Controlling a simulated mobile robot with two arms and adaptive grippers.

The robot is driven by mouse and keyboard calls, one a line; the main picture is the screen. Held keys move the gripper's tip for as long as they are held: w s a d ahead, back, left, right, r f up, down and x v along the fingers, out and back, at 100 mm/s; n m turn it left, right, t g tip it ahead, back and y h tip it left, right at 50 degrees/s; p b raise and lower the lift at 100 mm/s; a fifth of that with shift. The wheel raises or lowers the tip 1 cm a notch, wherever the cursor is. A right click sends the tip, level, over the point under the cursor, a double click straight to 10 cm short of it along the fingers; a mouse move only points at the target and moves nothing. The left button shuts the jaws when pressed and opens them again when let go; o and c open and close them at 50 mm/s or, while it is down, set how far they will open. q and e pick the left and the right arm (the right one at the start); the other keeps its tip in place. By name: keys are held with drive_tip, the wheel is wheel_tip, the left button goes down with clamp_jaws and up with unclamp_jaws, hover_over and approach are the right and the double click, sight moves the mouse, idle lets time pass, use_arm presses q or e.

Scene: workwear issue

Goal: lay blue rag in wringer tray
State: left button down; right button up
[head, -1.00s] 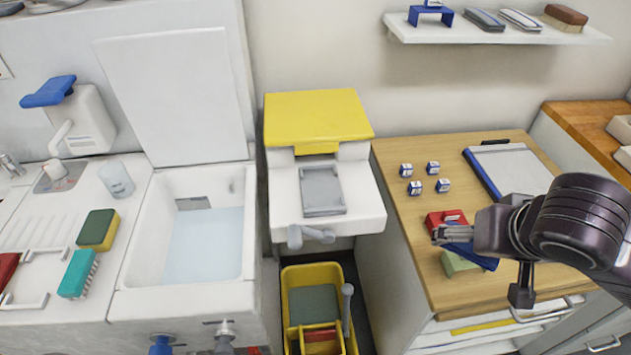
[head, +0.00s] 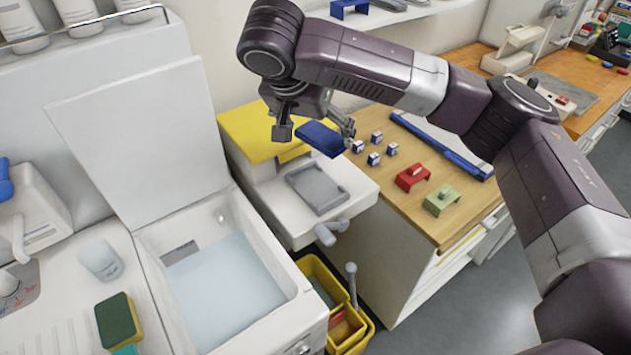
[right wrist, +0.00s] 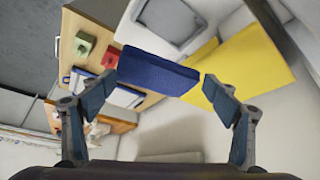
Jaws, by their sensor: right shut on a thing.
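My right gripper (head: 316,134) is shut on the blue rag (head: 320,139), a flat, folded dark blue block. It holds the rag in the air, above and behind the grey wringer tray (head: 318,188) in the head view. The tray is shallow and empty, set in the white unit with the yellow lid (head: 240,130). In the right wrist view the rag (right wrist: 157,74) lies between the two fingers, and part of the grey tray (right wrist: 170,22) shows beyond it. My left gripper is not in view.
A water-filled sink (head: 225,295) with a raised lid is left of the tray. A red holder (head: 413,177) and a green holder (head: 441,200) stand on the wooden counter with several small boxes. A yellow bucket (head: 352,335) is below.

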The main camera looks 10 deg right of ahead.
drive_tip(key=shift+m+g+h, duration=0.4)
drive_tip(key=shift+m, duration=0.5)
drive_tip(key=r, duration=0.1)
drive_tip(key=w+r, duration=0.1)
drive_tip(key=r, duration=0.1)
drive_tip(key=w+r, duration=0.1)
drive_tip(key=shift+a+r, duration=0.3)
drive_tip(key=shift+a, duration=0.05)
drive_tip(key=shift+c, duration=0.2)
drive_tip(key=shift+w+a+r, duration=0.1)
drive_tip(key=shift+r, duration=0.15)
drive_tip(key=shift+f, duration=0.15)
hover_over(317, 184)
drive_tip(key=s+a, duration=0.1)
drive_tip(key=a, duration=0.1)
drive_tip(key=f, duration=1.4)
drive_tip(key=shift+s+d+b, duration=0.15)
drive_tip(key=shift+s+b, duration=0.05)
drive_tip(key=shift+b, duration=0.1)
drive_tip(key=shift+f, duration=0.55)
wheel_tip(317, 184, down, 4)
drive_tip(key=shift+f+p, duration=0.25)
drive_tip(key=shift+p, duration=0.3)
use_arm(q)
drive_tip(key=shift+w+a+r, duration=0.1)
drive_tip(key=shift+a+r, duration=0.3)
use_arm(e)
drive_tip(key=o, duration=1.4)
